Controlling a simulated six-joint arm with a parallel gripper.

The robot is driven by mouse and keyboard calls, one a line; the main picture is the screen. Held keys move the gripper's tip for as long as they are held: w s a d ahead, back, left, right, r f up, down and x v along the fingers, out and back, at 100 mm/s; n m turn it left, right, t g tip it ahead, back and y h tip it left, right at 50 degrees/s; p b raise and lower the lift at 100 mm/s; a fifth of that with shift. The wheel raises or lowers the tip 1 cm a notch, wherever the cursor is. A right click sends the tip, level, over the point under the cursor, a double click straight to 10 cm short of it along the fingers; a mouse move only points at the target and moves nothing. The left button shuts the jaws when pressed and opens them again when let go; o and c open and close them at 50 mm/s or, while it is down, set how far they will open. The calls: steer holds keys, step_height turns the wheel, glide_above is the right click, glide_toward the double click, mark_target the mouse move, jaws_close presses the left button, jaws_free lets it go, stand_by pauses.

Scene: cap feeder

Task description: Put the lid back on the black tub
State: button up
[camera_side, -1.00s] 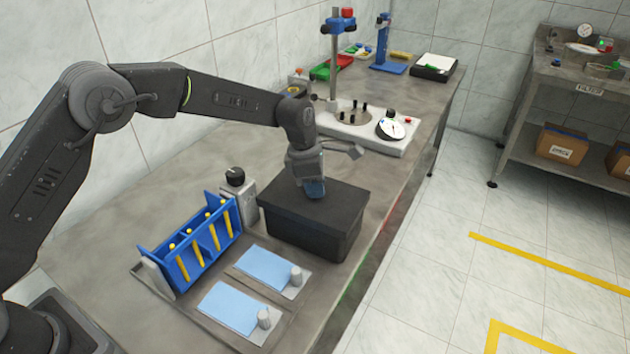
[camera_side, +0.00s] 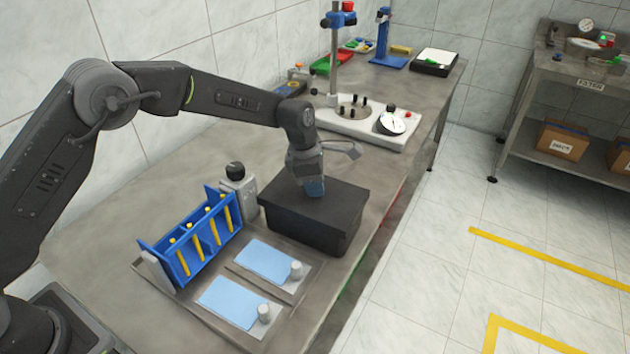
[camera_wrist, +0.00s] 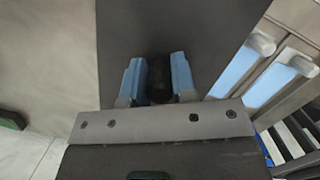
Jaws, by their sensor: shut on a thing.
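The black tub (camera_side: 300,230) stands on the bench near its front edge. Its dark flat lid (camera_side: 343,204) lies level over the tub's top; I see no clear gap, but dark on dark I cannot tell if it is fully seated. My gripper (camera_side: 314,188) points down at the middle of the lid. In the wrist view its blue fingers (camera_wrist: 159,65) are on both sides of a dark knob (camera_wrist: 160,88) on the lid (camera_wrist: 195,28) and shut on it. The tub's walls are hidden in that view.
A blue rack (camera_side: 195,243) with yellow sticks and a grey dispenser with a black knob (camera_side: 235,171) stand left of the tub. Two light-blue pads (camera_side: 265,262) lie in front. A white plate with a post and dial (camera_side: 375,130) is behind. Bare bench lies left.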

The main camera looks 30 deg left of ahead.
steer(key=shift+f, duration=0.3)
stand_by(0.5)
steer(key=o, duration=1.4)
steer(key=shift+w+d+v, duration=0.15)
steer(key=shift+d+v, duration=0.05)
steer(key=shift+v, duration=1)
steer(key=shift+w+d+v, duration=0.1)
steer(key=shift+d+v, duration=0.1)
steer(key=shift+v, duration=1.05)
steer(key=shift+w+d+v, duration=0.15)
steer(key=shift+d+v, duration=0.1)
steer(key=shift+v, duration=0.95)
steer(key=shift+r, duration=0.2)
jaws_close()
